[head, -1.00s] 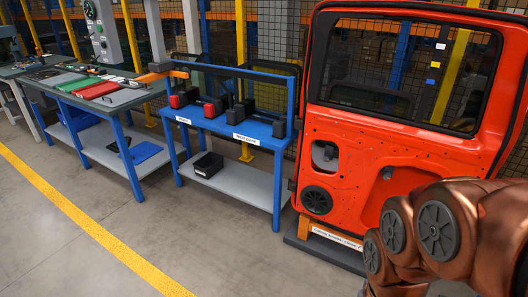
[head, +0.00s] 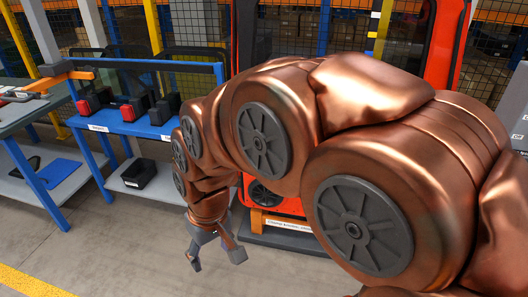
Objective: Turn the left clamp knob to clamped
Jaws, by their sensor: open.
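A blue bench (head: 140,130) at left centre carries a row of black fixture blocks. Two of them have red parts, a left one (head: 84,106) and one to its right (head: 128,113). The clamp knob is too small to make out for certain. My gripper (head: 216,262) hangs low from my copper arm, to the right of the bench and in front of the door base. It points down, its fingers are apart and nothing is between them. It is well away from the red parts. My arm hides the bench's right end.
An orange-red car door (head: 443,45) stands behind my arm, mostly hidden. A black bin (head: 139,172) sits on the bench's lower shelf. A grey worktable (head: 22,112) with an orange clamp-like tool (head: 62,78) is at far left. The floor in front is clear.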

